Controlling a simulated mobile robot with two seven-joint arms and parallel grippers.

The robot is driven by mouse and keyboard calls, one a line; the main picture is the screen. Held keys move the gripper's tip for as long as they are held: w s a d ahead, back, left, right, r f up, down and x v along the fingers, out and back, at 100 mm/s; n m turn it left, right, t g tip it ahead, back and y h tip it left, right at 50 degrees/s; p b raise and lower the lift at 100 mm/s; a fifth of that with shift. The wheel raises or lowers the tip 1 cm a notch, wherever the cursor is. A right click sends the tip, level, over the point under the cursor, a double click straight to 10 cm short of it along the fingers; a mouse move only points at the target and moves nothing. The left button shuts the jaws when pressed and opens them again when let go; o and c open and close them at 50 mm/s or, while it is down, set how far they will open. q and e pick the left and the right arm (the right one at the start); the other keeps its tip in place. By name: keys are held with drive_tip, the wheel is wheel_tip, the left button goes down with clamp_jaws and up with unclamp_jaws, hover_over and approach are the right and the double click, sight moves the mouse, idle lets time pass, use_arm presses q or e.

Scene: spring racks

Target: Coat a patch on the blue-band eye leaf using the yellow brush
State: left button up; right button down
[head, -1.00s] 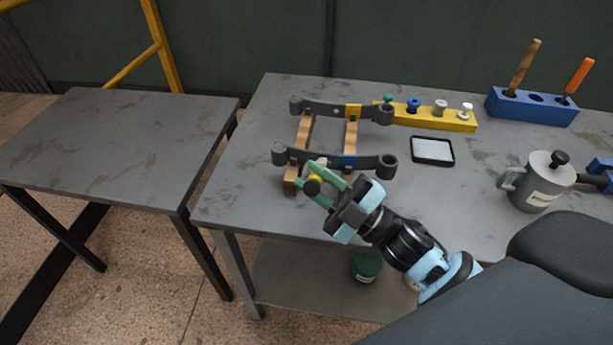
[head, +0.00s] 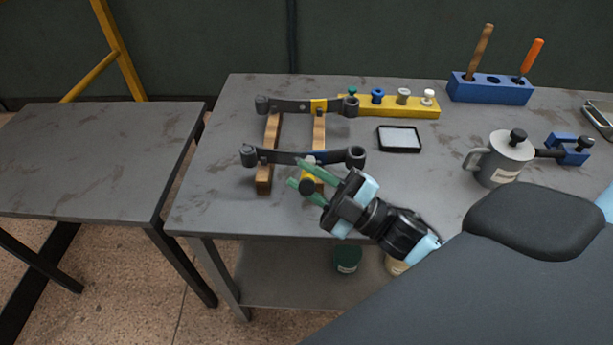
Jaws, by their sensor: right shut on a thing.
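The blue-band eye leaf (head: 282,157) is the nearer of two dark leaves with eyes at their ends. It lies across two wooden blocks. My right gripper (head: 299,172), with green fingers, is shut on the yellow brush (head: 308,184), at the leaf's near side by the band. The brush's dark round end faces me; its bristles are hidden. Whether it touches the leaf I cannot tell. My left gripper is not in view.
The other leaf (head: 287,105), with a yellow band, lies behind. A yellow rack (head: 390,112) with several knobs, a black tray (head: 399,139), a grey can (head: 503,160) and a blue holder (head: 490,92) stand to the right. A bare table (head: 90,150) is at left.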

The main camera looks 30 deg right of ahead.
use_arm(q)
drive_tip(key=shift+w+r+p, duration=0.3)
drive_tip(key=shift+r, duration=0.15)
use_arm(e)
drive_tip(key=shift+w+a, duration=0.55)
drive_tip(key=shift+a, duration=0.25)
drive_tip(key=shift+w+a, duration=0.55)
drive_tip(key=shift+a, duration=0.25)
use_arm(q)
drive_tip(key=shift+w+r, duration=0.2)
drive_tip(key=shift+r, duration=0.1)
use_arm(e)
drive_tip(key=w+a, duration=0.2)
drive_tip(key=a, duration=0.1)
drive_tip(key=shift+a, duration=0.1)
use_arm(q)
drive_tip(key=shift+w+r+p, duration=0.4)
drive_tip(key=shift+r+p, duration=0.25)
drive_tip(key=shift+p, duration=0.1)
use_arm(e)
drive_tip(key=shift+s+a, duration=0.55)
drive_tip(key=shift+s, duration=0.3)
drive_tip(key=shift+s+a, duration=0.55)
drive_tip(key=shift+s, duration=0.25)
drive_tip(key=shift+s+a, duration=0.55)
drive_tip(key=shift+s, duration=0.3)
